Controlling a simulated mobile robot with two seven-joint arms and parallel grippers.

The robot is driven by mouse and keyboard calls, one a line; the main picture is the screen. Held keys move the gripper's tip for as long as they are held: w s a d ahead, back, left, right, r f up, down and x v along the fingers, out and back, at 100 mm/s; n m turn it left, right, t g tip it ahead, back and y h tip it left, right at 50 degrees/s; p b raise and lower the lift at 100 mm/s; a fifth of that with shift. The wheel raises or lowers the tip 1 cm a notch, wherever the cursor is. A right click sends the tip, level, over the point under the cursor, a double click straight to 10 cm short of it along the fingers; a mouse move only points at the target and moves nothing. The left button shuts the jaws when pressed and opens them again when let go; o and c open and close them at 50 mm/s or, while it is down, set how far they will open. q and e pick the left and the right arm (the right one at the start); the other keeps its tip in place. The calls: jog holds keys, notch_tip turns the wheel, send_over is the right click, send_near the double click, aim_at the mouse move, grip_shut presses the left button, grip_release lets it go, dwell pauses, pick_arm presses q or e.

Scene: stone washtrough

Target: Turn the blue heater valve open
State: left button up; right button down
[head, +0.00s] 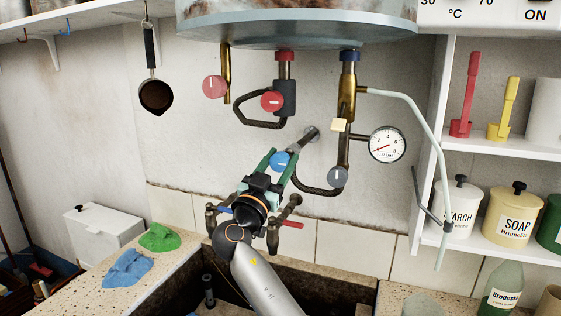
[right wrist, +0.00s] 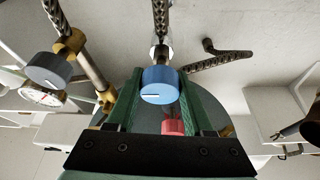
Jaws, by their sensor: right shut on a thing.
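The blue heater valve (head: 281,161) is a round knob with a white mark, on the piping below the heater tank (head: 300,25). In the right wrist view the blue knob (right wrist: 160,78) sits between my green fingers, its white mark lying nearly level in that picture. My right gripper (head: 281,163) reaches up from below and is shut on the knob, one finger on each side. It also shows in the right wrist view (right wrist: 160,90). The fingers hide part of the knob's sides in the head view. My left gripper is not in view.
A grey knob (head: 338,177) and a pressure gauge (head: 388,144) are right of the valve. Two red knobs, one left (head: 215,87) and one nearer (head: 271,100), are above it. Taps (head: 283,208) and the stone trough (head: 320,283) lie below. Shelves with jars (head: 480,140) stand right.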

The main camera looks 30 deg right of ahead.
jog(key=shift+n+t, duration=0.4)
jog(key=shift+n, duration=0.2)
jog(key=shift+n+t+y+b, duration=0.3)
jog(key=shift+n+y+b, duration=0.15)
jog(key=shift+n, duration=0.45)
jog(key=shift+n+t+y, duration=0.3)
jog(key=shift+n+y, duration=0.15)
jog(key=shift+n, duration=0.75)
jog(key=n, duration=0.1)
jog(key=n+t+y, duration=0.1)
jog(key=shift+r+n+p, duration=0.2)
jog(key=shift+n+p, duration=0.1)
jog(key=shift+p, duration=0.1)
jog(key=n+y+p, duration=0.2)
jog(key=n, duration=0.1)
jog(key=shift+r+n+t, duration=0.1)
jog(key=shift+n+t, duration=0.3)
jog(key=n+y+p, duration=0.1)
jog(key=n, duration=0.2)
jog(key=shift+n+y+p, duration=0.3)
jog(key=shift+p, duration=0.1)
jog(key=n+y, duration=0.1)
jog(key=n, duration=0.2)
jog(key=shift+f+n+g+y, duration=0.15)
jog(key=shift+n+y, duration=0.35)
jog(key=shift+n, duration=0.75)
jog(key=shift+f+n+g+y, duration=0.1)
jog(key=shift+n+g+y, duration=0.3)
jog(key=shift+n, duration=0.85)
